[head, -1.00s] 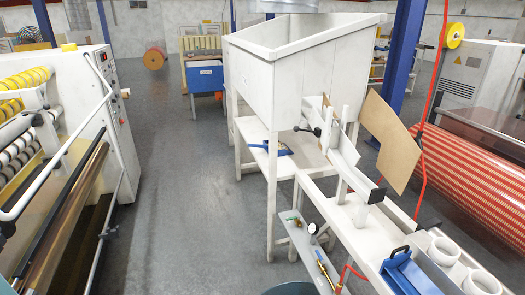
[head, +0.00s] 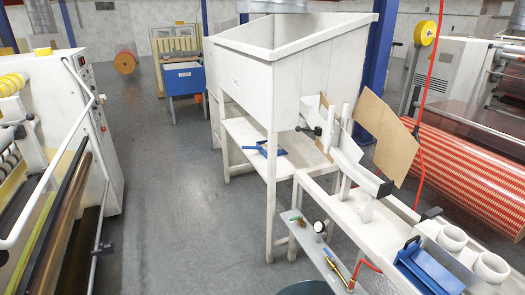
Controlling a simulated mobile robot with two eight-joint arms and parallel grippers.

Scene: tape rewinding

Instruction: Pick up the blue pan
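A blue pan (head: 271,150) with a thin handle pointing left lies on the white shelf (head: 243,132) under the big white hopper (head: 262,75). It looks like a dustpan. It is small in the head view, and a hopper leg stands close beside it. Neither of my grippers shows in the head view.
A low grey shelf (head: 309,243) with a gauge juts out left of the bench (head: 350,222). A roller machine (head: 75,125) stands at left. The grey floor (head: 180,200) between it and the hopper is clear.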

